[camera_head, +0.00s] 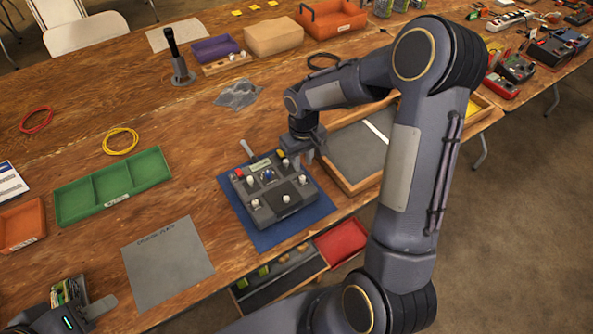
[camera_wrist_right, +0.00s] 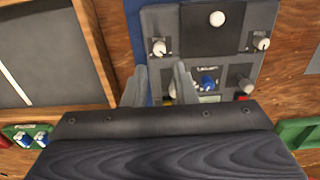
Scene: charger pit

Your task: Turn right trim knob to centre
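A grey control box (camera_head: 262,217) lies on a blue mat (camera_head: 318,213). My right gripper (camera_head: 310,152) is at the box's far right edge. In the right wrist view its two fingers (camera_wrist_right: 162,84) are apart, with no knob clearly between them. A white knob (camera_wrist_right: 158,47) shows just beyond them; another is partly hidden by a finger. A blue knob (camera_wrist_right: 207,82) is beside them. My left gripper (camera_head: 88,306) is partly in view at lower left.
A wooden tray with a grey floor (camera_head: 350,187) stands right of the box, close to my right arm. A green tray (camera_head: 112,188) and a grey sheet (camera_head: 167,262) lie to the left. A red bin (camera_head: 341,241) is by the near edge.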

